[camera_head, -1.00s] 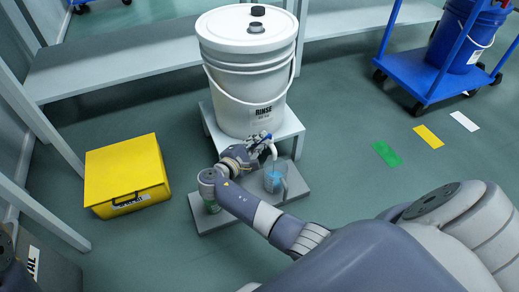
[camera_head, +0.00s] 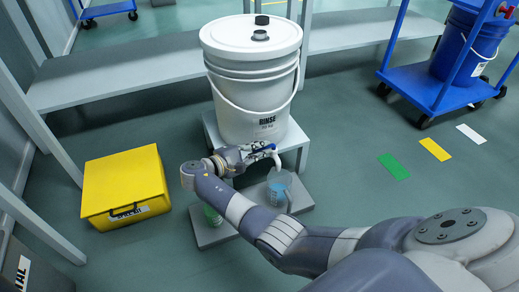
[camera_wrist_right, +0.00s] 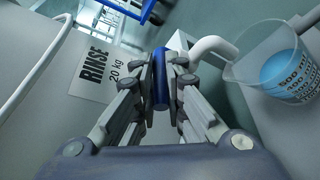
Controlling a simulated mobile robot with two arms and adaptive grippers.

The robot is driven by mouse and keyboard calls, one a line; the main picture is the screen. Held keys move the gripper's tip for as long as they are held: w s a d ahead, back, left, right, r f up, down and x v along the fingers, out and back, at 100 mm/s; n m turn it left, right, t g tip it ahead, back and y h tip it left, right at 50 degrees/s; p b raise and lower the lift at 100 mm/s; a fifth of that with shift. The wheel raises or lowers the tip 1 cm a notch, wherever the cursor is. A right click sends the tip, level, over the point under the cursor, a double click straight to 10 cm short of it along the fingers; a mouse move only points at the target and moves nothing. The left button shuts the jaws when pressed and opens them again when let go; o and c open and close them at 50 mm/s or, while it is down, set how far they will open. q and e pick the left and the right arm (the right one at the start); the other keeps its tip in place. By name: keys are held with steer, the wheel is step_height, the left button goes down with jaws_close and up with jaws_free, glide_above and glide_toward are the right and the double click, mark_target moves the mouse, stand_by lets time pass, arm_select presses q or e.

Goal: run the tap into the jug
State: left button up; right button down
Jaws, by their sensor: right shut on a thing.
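The white bucket labelled RINSE (camera_head: 243,105) stands on a low grey stand (camera_head: 297,140). A tap with a white curved spout (camera_head: 278,161) comes out low on its front. My right gripper (camera_wrist_right: 161,72) is shut on the tap's blue handle (camera_wrist_right: 161,94); in the head view the gripper (camera_head: 264,150) sits beside the spout. A clear jug (camera_head: 280,188) stands below the spout; blue liquid (camera_wrist_right: 285,73) shows in it in the right wrist view. I cannot make out a stream between spout and jug. My left gripper is out of view.
The jug stands on a low grey slab (camera_head: 215,236), with a green item (camera_head: 212,215) at its left end. A yellow case (camera_head: 124,186) is at left. A blue trolley (camera_head: 440,92) stands at right. Coloured floor marks (camera_head: 434,149) lie on open floor.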

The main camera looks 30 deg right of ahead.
mark_target(255, 151)
steer(key=c, duration=1.7)
jaws_free()
steer(key=shift+o, duration=0.2)
steer(key=v, duration=0.7)
steer(key=shift+a, duration=0.25)
